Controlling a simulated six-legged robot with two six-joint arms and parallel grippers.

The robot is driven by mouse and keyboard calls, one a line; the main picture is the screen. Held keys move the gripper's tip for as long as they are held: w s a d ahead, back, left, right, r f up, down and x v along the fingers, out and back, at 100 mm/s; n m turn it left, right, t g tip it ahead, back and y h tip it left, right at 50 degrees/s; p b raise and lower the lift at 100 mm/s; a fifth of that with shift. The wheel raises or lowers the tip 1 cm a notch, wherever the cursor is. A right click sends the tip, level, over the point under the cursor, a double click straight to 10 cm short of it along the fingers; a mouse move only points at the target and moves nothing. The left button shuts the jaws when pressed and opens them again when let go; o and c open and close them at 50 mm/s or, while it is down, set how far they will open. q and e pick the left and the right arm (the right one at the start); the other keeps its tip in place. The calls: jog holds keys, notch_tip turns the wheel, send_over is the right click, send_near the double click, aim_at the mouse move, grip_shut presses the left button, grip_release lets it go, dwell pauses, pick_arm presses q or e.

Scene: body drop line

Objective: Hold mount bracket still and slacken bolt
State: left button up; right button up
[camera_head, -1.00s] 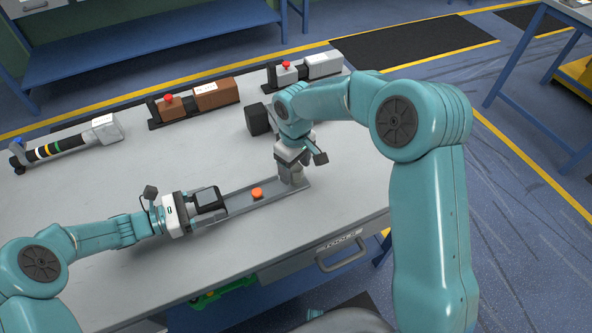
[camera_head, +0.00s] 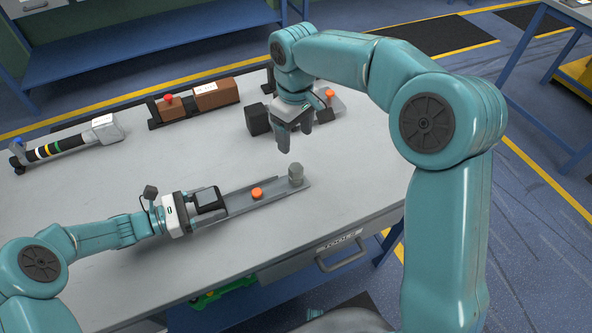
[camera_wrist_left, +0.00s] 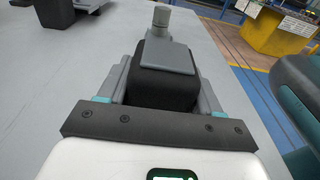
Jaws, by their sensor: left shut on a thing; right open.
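The mount bracket (camera_head: 240,204) is a long grey channel lying on the table. A black block sits at its left end, an orange knob (camera_head: 257,194) near its middle, and a grey cylindrical bolt (camera_head: 296,174) stands upright at its right end. My left gripper (camera_head: 207,206) is shut around the black block, one finger on each side; in the left wrist view the block (camera_wrist_left: 165,85) fills the jaws and the bolt (camera_wrist_left: 161,20) shows beyond. My right gripper (camera_head: 294,141) is open and empty, above and behind the bolt, apart from it, fingers pointing down.
A striped tool (camera_head: 70,145), a brown block unit with a red button (camera_head: 215,95), a dark block (camera_head: 257,119) and an orange-capped part (camera_head: 330,94), partly behind my right arm, stand along the back. The table (camera_head: 110,200) is clear between them and the bracket.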

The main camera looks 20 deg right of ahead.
pick_arm(q)
jog(key=shift+f, duration=0.15)
jog(key=o, duration=1.4)
jog(key=shift+a, duration=0.25)
jog(key=a, duration=0.3)
jog(key=a+r, duration=0.1)
jog(key=a, duration=0.7)
jog(key=shift+a+r, duration=0.15)
jog(key=shift+a, duration=0.1)
